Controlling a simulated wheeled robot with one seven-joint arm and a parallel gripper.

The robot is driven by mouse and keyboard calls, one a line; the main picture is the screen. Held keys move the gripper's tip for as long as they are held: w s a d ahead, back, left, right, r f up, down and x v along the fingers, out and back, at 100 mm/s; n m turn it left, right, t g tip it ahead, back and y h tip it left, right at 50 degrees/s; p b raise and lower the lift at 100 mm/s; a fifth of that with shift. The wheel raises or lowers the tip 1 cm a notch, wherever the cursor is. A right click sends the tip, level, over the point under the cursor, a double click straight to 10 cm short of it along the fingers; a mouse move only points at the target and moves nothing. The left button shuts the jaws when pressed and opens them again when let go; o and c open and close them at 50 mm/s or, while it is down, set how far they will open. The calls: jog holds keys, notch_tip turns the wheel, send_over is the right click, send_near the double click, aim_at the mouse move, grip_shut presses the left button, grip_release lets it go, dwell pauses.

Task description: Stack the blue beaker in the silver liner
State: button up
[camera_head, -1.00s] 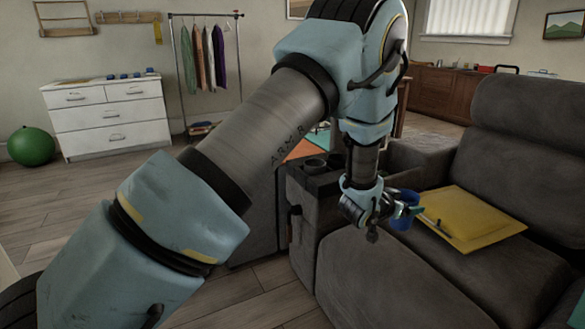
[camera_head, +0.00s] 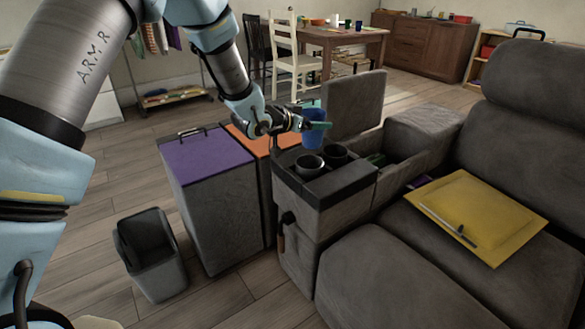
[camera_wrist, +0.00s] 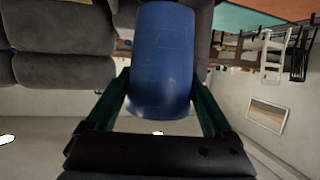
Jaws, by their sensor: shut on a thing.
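The blue beaker (camera_head: 312,139) is held in the air just above the far edge of the sofa console. My gripper (camera_head: 316,125) is shut on it, with a green finger across its upper part. In the wrist view the beaker (camera_wrist: 160,60) fills the space between the two green fingers (camera_wrist: 163,110). A round cup well with a greyish rim, which looks like the silver liner (camera_head: 310,163), sits in the console top, below and nearer than the beaker. I cannot see what is inside it.
A second, darker cup well (camera_head: 336,153) sits beside the first in the console (camera_head: 345,185). A raised grey lid (camera_head: 354,103) stands behind. Purple-topped (camera_head: 195,155) and orange-topped bins stand left, with a grey bin (camera_head: 155,260). A yellow folder (camera_head: 480,215) with a pen lies on the seat.

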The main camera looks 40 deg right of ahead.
aim_at(304, 136)
jog(key=f, duration=0.5)
jog(key=shift+w, duration=0.4)
notch_tip(304, 136, down, 5)
jog(key=shift+r, duration=0.15)
jog(key=shift+s+f, duration=0.1)
jog(key=shift+f, duration=0.5)
jog(key=shift+b, duration=0.3)
jog(key=o, duration=1.1)
